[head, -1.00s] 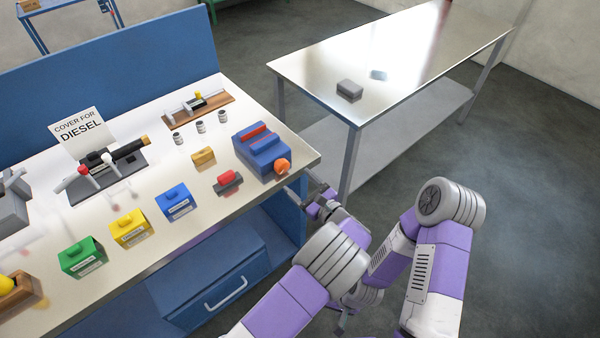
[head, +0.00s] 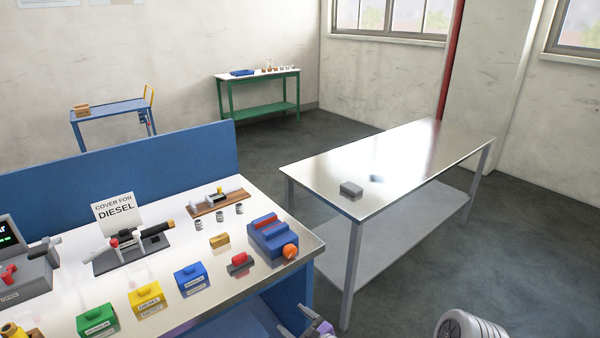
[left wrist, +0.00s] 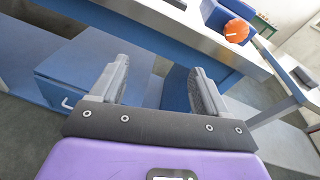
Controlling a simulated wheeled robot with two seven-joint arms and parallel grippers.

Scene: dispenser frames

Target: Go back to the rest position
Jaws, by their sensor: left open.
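My left gripper (left wrist: 161,80) is open and empty in the left wrist view. Its fingers stand wide apart, in front of the blue workbench's lower side and its drawer (left wrist: 75,75). In the head view only a small part of my left gripper (head: 320,328) shows at the bottom edge, beside the bench's right end. A rounded grey part of my arm shows at the bottom right. My right gripper is not in view.
A steel table (head: 420,160) with a grey block (head: 351,189) stands right. Floor at right is clear.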

